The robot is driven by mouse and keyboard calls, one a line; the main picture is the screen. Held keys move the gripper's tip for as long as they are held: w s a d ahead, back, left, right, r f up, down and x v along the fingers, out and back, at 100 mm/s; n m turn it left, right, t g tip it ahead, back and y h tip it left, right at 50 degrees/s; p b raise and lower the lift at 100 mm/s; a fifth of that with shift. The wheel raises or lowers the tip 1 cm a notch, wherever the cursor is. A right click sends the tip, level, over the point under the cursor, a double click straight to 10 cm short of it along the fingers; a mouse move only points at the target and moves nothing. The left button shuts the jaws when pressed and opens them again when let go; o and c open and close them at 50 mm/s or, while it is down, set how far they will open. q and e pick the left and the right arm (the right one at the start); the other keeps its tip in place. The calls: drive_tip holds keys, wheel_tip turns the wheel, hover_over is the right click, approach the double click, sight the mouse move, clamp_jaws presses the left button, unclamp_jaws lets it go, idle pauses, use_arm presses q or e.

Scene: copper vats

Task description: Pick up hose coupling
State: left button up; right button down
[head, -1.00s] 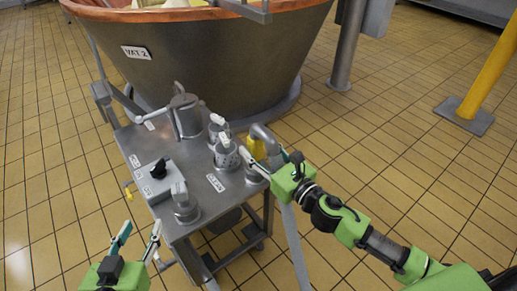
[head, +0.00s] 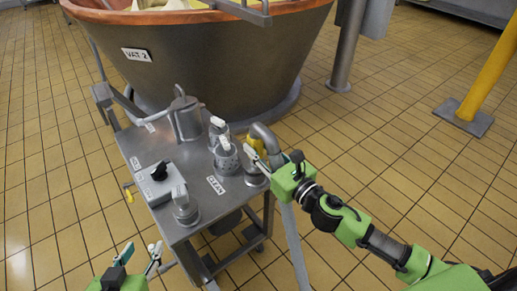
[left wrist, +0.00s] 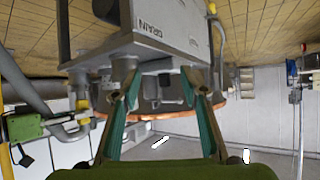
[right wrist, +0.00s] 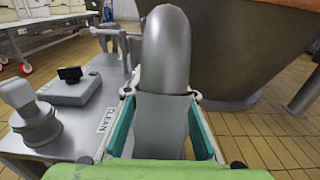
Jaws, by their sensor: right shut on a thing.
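The hose coupling (head: 264,134) is the grey bent metal end of a hose at the right edge of the metal cart. Its hose runs down past the cart towards the floor. In the right wrist view the coupling (right wrist: 166,55) stands upright between my fingers, its bend at the top. My right gripper (head: 263,163) is shut on it, one finger on each side. My left gripper (head: 138,256) is open and empty, low in front of the cart.
The metal cart (head: 203,204) carries a jug (head: 186,118), perforated metal cups (head: 226,158), a box with a black knob (head: 160,178) and a capped fitting (head: 185,208). The copper-rimmed vat (head: 205,65) stands behind. Tiled floor is clear to the right, before a yellow post (head: 487,75).

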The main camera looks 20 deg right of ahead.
sight(258, 123)
wheel_tip(258, 123, up, 4)
drive_tip(key=shift+p, duration=1)
wheel_tip(258, 123, up, 3)
drive_tip(key=shift+f+p, duration=0.1)
drive_tip(key=shift+p, duration=0.65)
drive_tip(key=shift+r+p, duration=0.35)
drive_tip(key=shift+r, duration=0.75)
use_arm(q)
drive_tip(key=s+a+f+g+y, duration=0.1)
drive_tip(key=s+a+f+g, duration=0.1)
drive_tip(key=s, duration=0.5)
drive_tip(key=s+a+f+g+y, duration=0.1)
drive_tip(key=s+a+f+g, duration=0.1)
drive_tip(key=s+f+g, duration=0.2)
drive_tip(key=s+g, duration=0.1)
drive_tip(key=s, duration=0.2)
drive_tip(key=shift+s+a+g, duration=0.25)
drive_tip(key=shift+a+g, duration=0.15)
